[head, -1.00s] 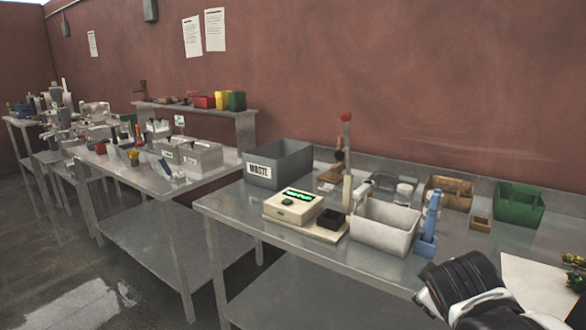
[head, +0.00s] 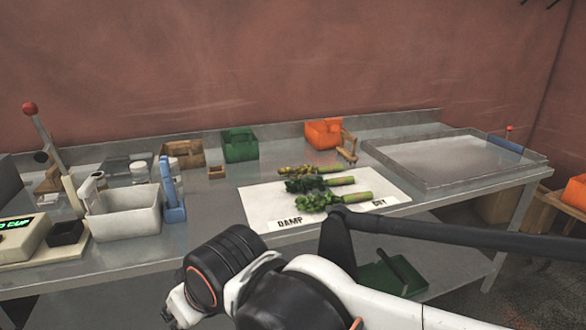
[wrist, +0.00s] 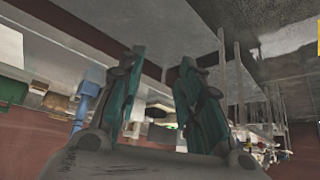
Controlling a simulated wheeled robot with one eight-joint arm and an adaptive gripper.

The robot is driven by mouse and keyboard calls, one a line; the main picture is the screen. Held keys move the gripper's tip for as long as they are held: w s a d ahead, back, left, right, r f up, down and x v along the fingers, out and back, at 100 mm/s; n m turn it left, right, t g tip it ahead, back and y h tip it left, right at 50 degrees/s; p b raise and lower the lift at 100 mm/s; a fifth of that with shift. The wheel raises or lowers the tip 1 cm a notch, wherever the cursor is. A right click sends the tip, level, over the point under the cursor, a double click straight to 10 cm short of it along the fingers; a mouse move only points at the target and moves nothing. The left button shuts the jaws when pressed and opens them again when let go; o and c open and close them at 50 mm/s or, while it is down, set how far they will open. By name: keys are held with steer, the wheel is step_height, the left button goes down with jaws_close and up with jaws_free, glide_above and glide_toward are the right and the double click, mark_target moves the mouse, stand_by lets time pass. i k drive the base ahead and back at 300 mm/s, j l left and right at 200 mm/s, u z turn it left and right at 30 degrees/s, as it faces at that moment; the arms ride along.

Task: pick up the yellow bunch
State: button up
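The yellow bunch (head: 308,169) lies at the back of a white mat (head: 262,200) in the head view, its stems pointing right. Two greener bunches lie in front of it: a dark green one (head: 318,184) and a brighter green one (head: 333,200). My gripper (wrist: 162,60) is open and empty in the wrist view, its two teal fingers spread apart. It is well away from the bunches, which do not show in the wrist view. In the head view my arm crosses the bottom, and the fingers cannot be made out.
The mat reads DAMP and DRY along its front edge. A large shallow tray (head: 415,180) is right of it. Orange (head: 324,133) and green (head: 240,146) bins stand behind. A blue holder (head: 172,205) and white bin (head: 124,221) stand left. Bare bench lies between them and the mat.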

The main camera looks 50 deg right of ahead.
mark_target(306, 170)
steer(key=k+l+z, duration=0.15)
steer(key=z, duration=1.45)
steer(key=i+l+u, duration=0.45)
steer(key=i+l, duration=0.2)
steer(key=i+l+u, duration=0.2)
steer(key=l, duration=0.25)
steer(key=i+l+u, duration=0.2)
steer(key=i+l, duration=0.15)
steer(key=l, duration=0.1)
